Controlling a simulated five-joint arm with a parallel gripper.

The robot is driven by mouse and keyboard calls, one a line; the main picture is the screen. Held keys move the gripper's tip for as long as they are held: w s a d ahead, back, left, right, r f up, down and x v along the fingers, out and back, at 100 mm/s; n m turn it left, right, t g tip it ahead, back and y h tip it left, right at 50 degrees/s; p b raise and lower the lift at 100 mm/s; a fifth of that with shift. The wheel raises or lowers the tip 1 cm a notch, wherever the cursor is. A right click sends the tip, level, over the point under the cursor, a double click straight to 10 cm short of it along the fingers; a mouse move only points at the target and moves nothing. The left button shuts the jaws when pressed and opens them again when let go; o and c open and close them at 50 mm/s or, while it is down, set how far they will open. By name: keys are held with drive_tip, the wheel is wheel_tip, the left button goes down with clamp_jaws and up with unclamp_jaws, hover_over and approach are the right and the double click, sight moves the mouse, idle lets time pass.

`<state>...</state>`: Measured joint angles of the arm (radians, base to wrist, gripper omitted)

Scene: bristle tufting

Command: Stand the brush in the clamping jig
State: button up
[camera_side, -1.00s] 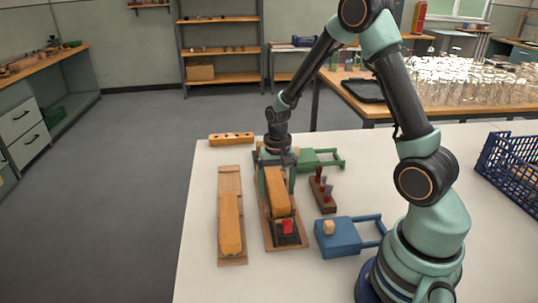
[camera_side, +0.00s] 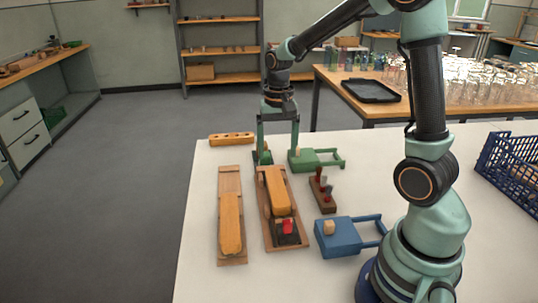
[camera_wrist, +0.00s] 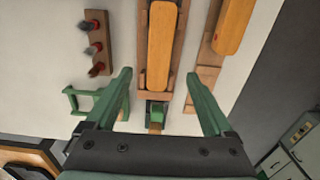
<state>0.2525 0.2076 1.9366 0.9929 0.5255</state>
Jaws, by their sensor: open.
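A long orange-yellow block (camera_side: 278,190), which I take for the brush body, lies lengthwise on the middle wooden jig (camera_side: 272,230). The jig has a black clamp with a red knob (camera_side: 287,227) at its near end and a green part (camera_wrist: 156,108) at its far end. The block (camera_wrist: 160,45) lies along the jig in the wrist view; no bristles can be made out on it. My gripper (camera_side: 280,153) is open and empty above the jig's far end. In the wrist view its fingers (camera_wrist: 158,76) are spread on either side of the jig, apart from the block.
A second board (camera_side: 231,175) with a similar orange block stands left. A holed bar (camera_side: 231,139) lies behind it. A green tool (camera_side: 315,159), a brown stand with small tufts (camera_side: 322,192) and a blue tool (camera_side: 340,238) are right. A blue crate (camera_side: 510,165) is far right.

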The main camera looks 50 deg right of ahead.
drive_tip(key=s+a+r+n+t, duration=0.5)
drive_tip(key=s+a+r+n, duration=0.3)
drive_tip(key=a+r+n, duration=0.1)
drive_tip(key=shift+s+a+r+t, duration=0.3)
drive_tip(key=shift+s, duration=0.05)
